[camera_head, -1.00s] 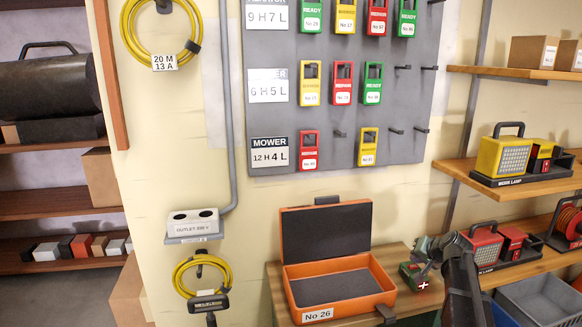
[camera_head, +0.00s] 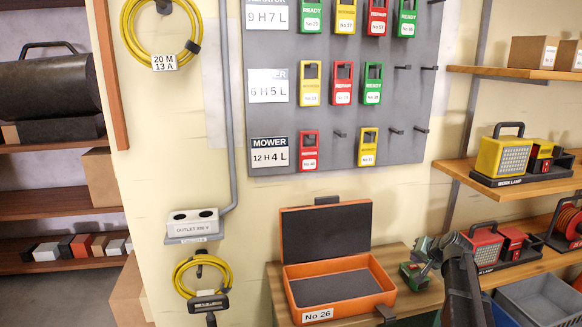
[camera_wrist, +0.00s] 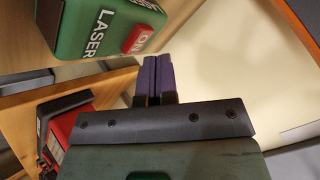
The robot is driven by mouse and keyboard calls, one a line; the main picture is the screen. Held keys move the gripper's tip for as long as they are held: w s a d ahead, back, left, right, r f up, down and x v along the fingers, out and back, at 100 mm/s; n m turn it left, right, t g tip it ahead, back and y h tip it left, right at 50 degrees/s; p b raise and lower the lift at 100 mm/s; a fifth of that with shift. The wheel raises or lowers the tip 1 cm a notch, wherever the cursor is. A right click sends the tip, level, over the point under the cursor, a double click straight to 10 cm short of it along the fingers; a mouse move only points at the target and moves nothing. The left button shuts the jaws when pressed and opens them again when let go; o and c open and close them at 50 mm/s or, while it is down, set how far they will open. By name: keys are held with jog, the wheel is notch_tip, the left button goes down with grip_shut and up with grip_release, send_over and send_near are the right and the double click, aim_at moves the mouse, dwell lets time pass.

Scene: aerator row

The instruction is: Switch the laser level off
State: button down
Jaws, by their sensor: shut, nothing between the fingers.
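The laser level (camera_head: 418,277) is a small green box on the wooden bench, to the right of the open orange case. In the wrist view the laser level (camera_wrist: 98,28) fills the upper left, tilted in the picture, with "LASER" lettering. Its red switch (camera_wrist: 138,39) reads "ON" on its face. My gripper (camera_wrist: 158,58) has dark purple fingers, pressed together and empty. The fingertips show just right of and below the red switch, apart from it in the picture; the exact gap in depth I cannot tell. In the head view my arm partly covers this area.
The orange case (camera_head: 341,309), "No 26", stands open and empty on the bench (camera_head: 400,252). Right of my arm are a red work lamp (camera_head: 484,246) on a shelf and a grey bin (camera_head: 540,297) below. The wall board of lockout tags hangs above.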

aim_at(415, 266)
jog(key=shift+r, duration=0.1)
notch_tip(415, 266, up, 6)
jog(key=p, duration=0.6)
